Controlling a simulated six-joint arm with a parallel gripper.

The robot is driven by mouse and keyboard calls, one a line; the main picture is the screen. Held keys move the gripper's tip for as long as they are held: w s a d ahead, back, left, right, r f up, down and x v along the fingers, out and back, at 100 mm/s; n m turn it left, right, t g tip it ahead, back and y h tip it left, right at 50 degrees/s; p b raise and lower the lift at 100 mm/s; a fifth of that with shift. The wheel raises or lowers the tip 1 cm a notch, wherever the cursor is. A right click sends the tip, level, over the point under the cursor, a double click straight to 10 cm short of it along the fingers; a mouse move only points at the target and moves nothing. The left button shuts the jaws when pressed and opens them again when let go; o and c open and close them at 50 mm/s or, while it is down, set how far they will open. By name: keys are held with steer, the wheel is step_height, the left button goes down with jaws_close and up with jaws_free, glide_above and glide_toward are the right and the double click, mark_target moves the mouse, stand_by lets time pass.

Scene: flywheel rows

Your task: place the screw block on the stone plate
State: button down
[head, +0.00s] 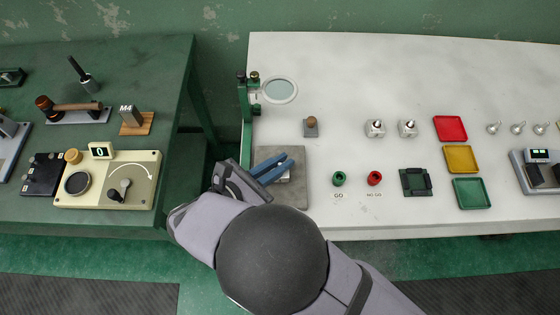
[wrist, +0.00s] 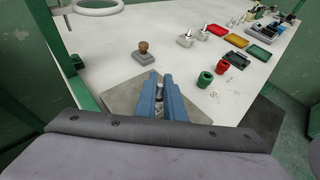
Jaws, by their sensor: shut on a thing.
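My gripper (head: 287,161) reaches over the grey stone plate (head: 296,196) with its two blue fingers. In the wrist view the gripper (wrist: 159,76) is shut on a small pale metallic piece (wrist: 159,92), apparently the screw block. The fingers hide most of it; a light edge of the block (head: 286,179) shows beside them in the head view. It is over the stone plate (wrist: 122,98); I cannot tell whether it touches it.
A small grey block with a brown knob (head: 311,127) stands just behind the plate. A green stand with a round lens (head: 280,90) is at back left. Green (head: 339,178) and red (head: 375,178) rings lie right of the plate. Coloured trays (head: 461,159) lie farther right.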

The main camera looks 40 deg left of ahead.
steer(key=shift+f, duration=0.1)
steer(key=c, duration=1.9)
jaws_free()
steer(key=shift+o, duration=0.2)
steer(key=shift+s+r+p, duration=0.45)
steer(key=shift+s+r, duration=0.05)
steer(key=shift+s, duration=0.1)
steer(key=shift+p+v, duration=0.55)
steer(key=shift+v, duration=0.8)
steer(key=shift+f, duration=0.1)
